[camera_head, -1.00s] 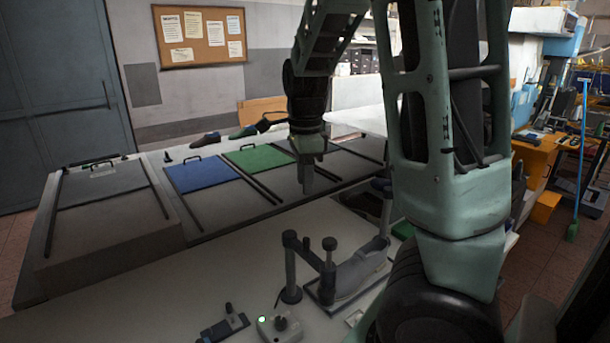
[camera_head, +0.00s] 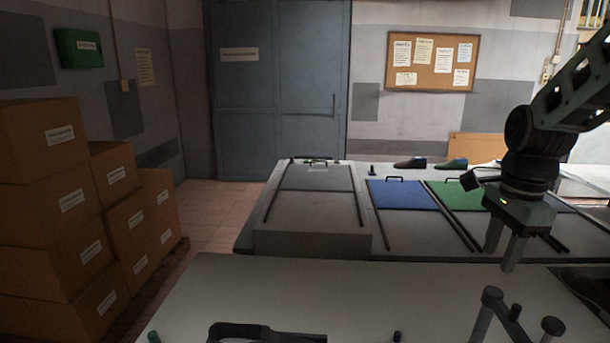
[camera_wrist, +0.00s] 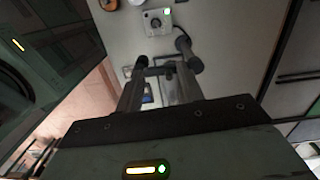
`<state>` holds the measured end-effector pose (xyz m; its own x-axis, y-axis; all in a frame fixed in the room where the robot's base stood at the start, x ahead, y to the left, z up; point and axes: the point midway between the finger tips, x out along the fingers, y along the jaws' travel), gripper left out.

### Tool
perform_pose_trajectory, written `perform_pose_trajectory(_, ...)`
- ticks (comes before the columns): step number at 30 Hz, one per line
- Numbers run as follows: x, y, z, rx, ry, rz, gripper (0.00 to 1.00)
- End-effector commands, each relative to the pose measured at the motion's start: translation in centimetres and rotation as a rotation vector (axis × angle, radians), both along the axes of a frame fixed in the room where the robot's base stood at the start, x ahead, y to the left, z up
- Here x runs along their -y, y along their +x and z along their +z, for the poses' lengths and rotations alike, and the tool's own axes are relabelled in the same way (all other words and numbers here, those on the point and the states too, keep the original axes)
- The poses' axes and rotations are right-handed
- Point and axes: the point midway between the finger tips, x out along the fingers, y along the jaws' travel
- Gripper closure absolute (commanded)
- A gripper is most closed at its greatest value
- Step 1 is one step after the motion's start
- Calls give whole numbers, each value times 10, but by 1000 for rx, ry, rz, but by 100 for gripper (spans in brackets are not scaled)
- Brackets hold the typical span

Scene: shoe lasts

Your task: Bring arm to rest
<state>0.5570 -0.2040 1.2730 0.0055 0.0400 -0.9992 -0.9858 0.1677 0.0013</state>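My arm reaches in from the right edge in the head view. My gripper (camera_head: 504,249) points down, with its two fingers apart and nothing seen between them. It hangs above the work surface, in front of the green panel (camera_head: 457,195) in the picture. In the wrist view my gripper (camera_wrist: 160,75) also shows two spread fingers, with a clamp fixture (camera_wrist: 180,88) farther off beyond them.
The near white table (camera_head: 230,290) has a dark post fixture (camera_head: 487,312) at front right. Behind it stand a raised grey box (camera_head: 310,236) and a blue panel (camera_head: 398,194). Cardboard boxes (camera_head: 40,215) are stacked at left. Shoe-like forms (camera_head: 410,162) lie at the back.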

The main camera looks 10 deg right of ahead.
Motion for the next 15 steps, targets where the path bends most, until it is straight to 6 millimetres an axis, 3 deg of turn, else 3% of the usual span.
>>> perform_pose_trajectory(1,-33,-3,-21,6,14,190,62)
perform_pose_trajectory(5,-118,-24,-54,37,37,764,62)
perform_pose_trajectory(9,-194,-69,-87,73,41,1398,62)
perform_pose_trajectory(12,-231,-106,-106,93,32,1797,62)
perform_pose_trajectory(15,-252,-137,-121,103,19,2103,62)
